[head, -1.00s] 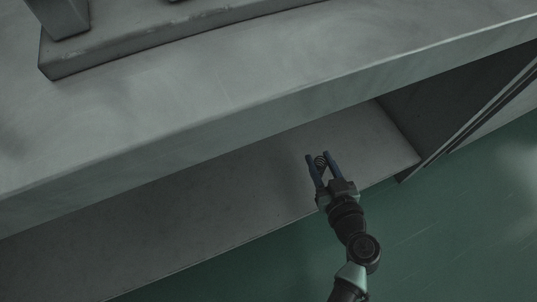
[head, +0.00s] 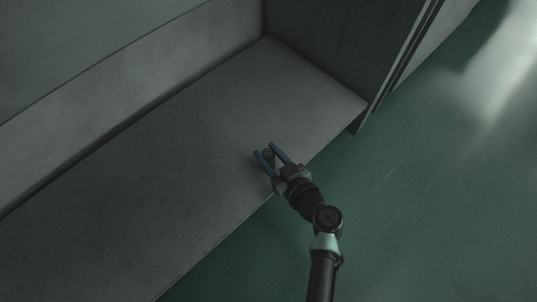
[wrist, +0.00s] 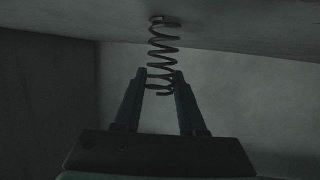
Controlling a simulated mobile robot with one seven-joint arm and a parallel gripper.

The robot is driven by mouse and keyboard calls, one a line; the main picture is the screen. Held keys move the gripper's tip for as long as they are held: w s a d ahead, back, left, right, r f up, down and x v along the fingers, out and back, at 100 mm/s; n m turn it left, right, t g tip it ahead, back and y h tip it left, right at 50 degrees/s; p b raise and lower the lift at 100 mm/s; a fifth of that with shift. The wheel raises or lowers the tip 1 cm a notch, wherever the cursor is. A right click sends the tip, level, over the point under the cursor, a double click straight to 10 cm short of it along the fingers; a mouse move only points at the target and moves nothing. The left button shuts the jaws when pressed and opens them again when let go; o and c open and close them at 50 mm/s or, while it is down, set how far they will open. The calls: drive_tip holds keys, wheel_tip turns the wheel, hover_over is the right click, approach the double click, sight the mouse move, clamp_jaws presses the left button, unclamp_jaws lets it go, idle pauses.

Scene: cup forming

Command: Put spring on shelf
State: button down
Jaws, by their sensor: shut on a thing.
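My gripper (head: 264,149) is over the front part of the grey shelf board (head: 160,150), with its two blue fingers reaching inward. It is shut on a dark coil spring (head: 269,155), which sits between the fingers. In the wrist view the spring (wrist: 163,50) is held near one end between the fingertips (wrist: 160,75). Its other end extends to a pale surface at the top of that picture. I cannot tell for certain whether that end touches the surface.
A dark upright side panel (head: 325,45) closes the shelf at the right. A paler back panel (head: 150,75) runs behind the board. The board is bare on both sides of my gripper. Green floor (head: 420,200) lies in front of the board's front edge.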

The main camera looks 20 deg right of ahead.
drive_tip(key=shift+r, duration=0.1)
drive_tip(key=shift+c, duration=2.4)
unclamp_jaws()
drive_tip(key=p+v, duration=0.5)
drive_tip(key=v, duration=0.7)
